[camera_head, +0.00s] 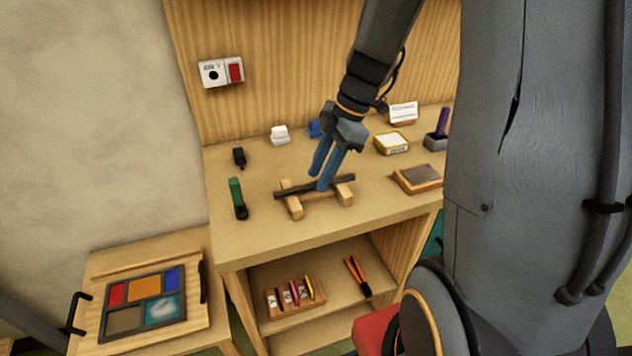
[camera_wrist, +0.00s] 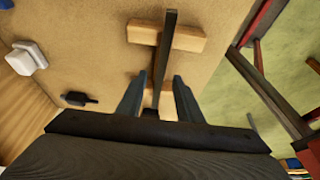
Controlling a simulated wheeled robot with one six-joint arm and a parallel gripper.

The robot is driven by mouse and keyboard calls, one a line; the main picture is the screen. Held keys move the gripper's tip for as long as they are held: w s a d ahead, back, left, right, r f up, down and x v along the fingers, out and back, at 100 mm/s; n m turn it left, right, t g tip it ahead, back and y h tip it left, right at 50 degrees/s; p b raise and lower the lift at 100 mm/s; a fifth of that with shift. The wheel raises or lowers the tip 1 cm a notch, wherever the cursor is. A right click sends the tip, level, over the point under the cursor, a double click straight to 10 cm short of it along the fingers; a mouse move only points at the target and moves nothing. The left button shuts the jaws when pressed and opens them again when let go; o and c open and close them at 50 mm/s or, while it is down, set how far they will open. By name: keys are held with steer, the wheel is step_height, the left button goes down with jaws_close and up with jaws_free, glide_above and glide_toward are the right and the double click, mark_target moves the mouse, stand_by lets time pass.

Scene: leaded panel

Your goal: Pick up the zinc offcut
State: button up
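The zinc offcut appears to be the dark grey bar (camera_head: 293,191) lying across two light wooden blocks (camera_head: 293,207) on the bench top. In the wrist view the bar (camera_wrist: 166,45) runs up the middle of the picture, over the blocks (camera_wrist: 190,39). My gripper (camera_head: 318,181) is above the bar, fingers pointing down. In the wrist view my gripper (camera_wrist: 160,78) is open, with one finger on each side of the bar and a visible gap on both sides. The exact height of the fingertips against the bar is hard to tell.
On the bench (camera_head: 240,250) are a green-handled tool (camera_head: 237,196), a small black item (camera_head: 239,157), a white block (camera_head: 280,134), a yellow-rimmed tin (camera_head: 392,143) and a brown-topped block (camera_head: 418,179). A leaded panel (camera_head: 140,305) lies on the lower table at left.

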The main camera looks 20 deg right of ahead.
steer(key=shift+a+f, duration=0.1)
steer(key=shift+f, duration=0.35)
jaws_close()
step_height(320, 180, up, 10)
steer(key=b, duration=0.2)
stand_by(0.3)
steer(key=shift+s, duration=0.1)
stand_by(0.7)
